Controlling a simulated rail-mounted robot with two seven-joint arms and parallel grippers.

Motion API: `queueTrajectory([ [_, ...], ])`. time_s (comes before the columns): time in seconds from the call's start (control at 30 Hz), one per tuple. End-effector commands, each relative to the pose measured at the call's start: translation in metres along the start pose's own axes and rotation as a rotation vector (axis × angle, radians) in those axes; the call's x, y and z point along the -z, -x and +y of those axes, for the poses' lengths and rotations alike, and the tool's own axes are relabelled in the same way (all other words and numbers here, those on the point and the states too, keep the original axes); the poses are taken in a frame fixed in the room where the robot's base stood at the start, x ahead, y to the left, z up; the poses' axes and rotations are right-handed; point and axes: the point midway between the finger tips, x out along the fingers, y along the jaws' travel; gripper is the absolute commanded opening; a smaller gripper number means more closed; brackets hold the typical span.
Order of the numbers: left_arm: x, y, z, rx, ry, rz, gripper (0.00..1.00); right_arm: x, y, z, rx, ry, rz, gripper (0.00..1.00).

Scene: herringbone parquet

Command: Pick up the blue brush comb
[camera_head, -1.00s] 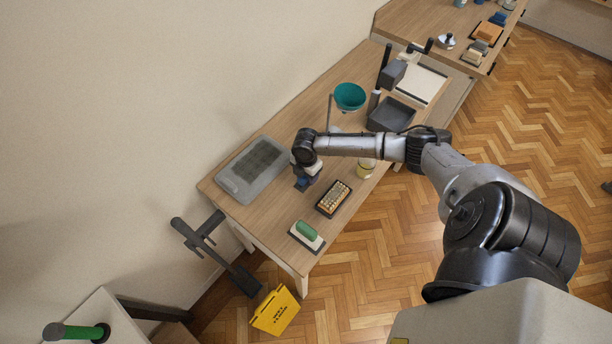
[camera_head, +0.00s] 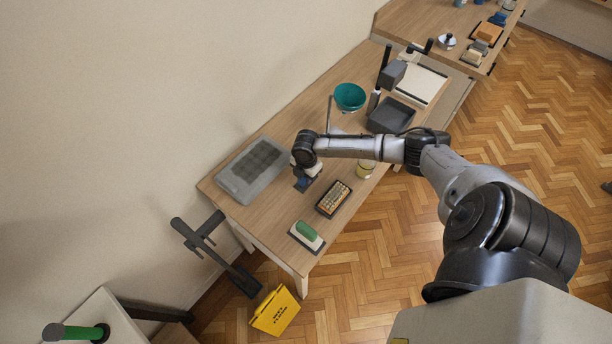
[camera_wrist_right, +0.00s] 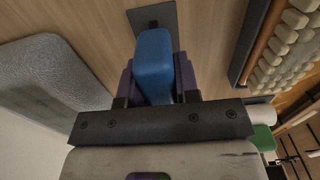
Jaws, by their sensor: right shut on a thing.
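The blue brush comb (camera_wrist_right: 153,55) shows in the right wrist view as a blue block-shaped handle with a flat dark grey plate (camera_wrist_right: 152,16) at its far end. My right gripper (camera_wrist_right: 154,82) is shut on the blue handle, a finger on each side. In the head view my right gripper (camera_head: 306,173) points down over the near part of the wooden table, and a bit of the blue brush comb (camera_head: 302,184) shows below it. I cannot tell whether the plate touches the table. My left gripper is not in view.
A grey tray-like box (camera_head: 232,188) lies to the left. A dark tray of pale pieces (camera_head: 333,199) and a green-handled block (camera_head: 306,236) lie to the right and in front. A teal bowl (camera_head: 349,97) and a dark bin (camera_head: 391,115) stand farther back.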

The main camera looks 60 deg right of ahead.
Motion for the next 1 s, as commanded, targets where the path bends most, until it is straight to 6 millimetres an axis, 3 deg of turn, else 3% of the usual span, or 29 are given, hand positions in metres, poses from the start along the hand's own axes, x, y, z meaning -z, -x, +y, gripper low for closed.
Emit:
queueTrajectory([
  [0.33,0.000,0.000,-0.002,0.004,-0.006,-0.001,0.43,-0.001,0.010,0.001,-0.002,-0.001,-0.001,0.06],
  [0.53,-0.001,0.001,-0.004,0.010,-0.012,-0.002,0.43,-0.001,0.042,0.001,-0.004,0.002,-0.001,0.06],
  [0.8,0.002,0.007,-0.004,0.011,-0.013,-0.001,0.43,-0.006,0.074,-0.056,0.003,0.004,-0.005,0.06],
  [1.0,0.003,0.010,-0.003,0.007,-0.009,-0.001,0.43,-0.009,0.093,-0.088,0.003,0.002,-0.005,0.06],
])
